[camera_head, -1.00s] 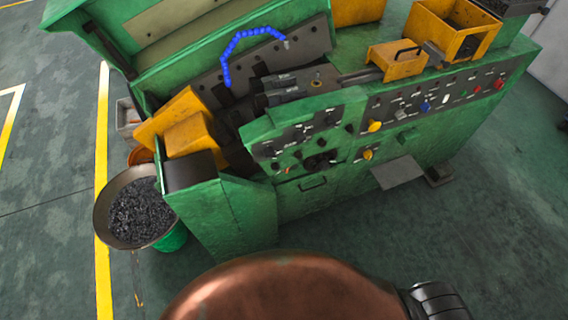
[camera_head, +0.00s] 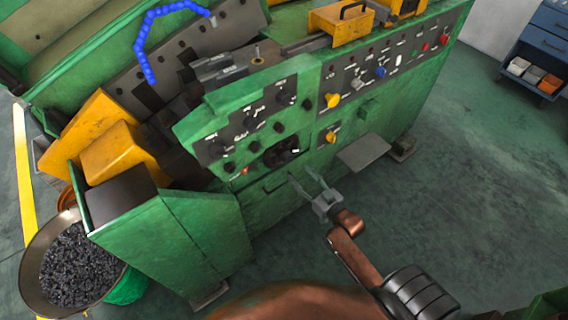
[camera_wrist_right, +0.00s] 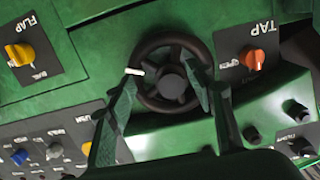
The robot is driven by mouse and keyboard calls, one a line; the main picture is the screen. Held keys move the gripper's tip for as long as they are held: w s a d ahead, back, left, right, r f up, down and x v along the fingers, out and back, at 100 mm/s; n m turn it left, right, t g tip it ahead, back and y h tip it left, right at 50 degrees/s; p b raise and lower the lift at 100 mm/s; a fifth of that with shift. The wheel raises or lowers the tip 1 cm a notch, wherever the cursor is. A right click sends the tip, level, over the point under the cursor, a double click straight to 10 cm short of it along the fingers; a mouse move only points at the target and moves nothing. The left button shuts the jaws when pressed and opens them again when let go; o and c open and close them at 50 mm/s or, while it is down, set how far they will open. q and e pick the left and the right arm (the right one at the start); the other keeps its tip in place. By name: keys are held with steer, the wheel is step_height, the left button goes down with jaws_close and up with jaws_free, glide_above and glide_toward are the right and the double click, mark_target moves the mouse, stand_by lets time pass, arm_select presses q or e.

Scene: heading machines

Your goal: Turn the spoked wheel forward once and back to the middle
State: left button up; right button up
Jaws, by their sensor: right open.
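The spoked wheel (camera_head: 282,152) is small and dark, set in the front panel of the green machine. In the right wrist view it faces me near the top middle, with a round hub (camera_wrist_right: 173,86) and a black rim. A small white mark or peg shows at its left edge. My right gripper (camera_head: 303,177) is open and empty, just in front of and below the wheel. In the right wrist view its two fingers (camera_wrist_right: 164,92) overlap the wheel's left and right sides in the picture; I cannot tell whether they touch it. My left gripper is not in view.
An orange TAP knob (camera_wrist_right: 254,58) and a yellow FLAP knob (camera_wrist_right: 20,54) flank the wheel. More knobs and switches cover the panel. A grey plate (camera_head: 363,152) juts out at right. A pan of dark parts (camera_head: 80,265) stands at lower left.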

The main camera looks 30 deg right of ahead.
mark_target(290, 160)
steer(key=shift+t, duration=0.4)
steer(key=w+r, duration=0.1)
steer(key=w, duration=0.1)
steer(key=w+r, duration=0.1)
steer(key=w, duration=0.1)
steer(key=w+a+r+b, duration=0.1)
steer(key=w, duration=0.1)
steer(key=shift+w+r, duration=0.2)
steer(key=shift+r, duration=0.05)
steer(key=shift+w+a, duration=0.1)
steer(key=shift+w, duration=0.65)
steer(key=shift+c, duration=0.3)
jaws_close()
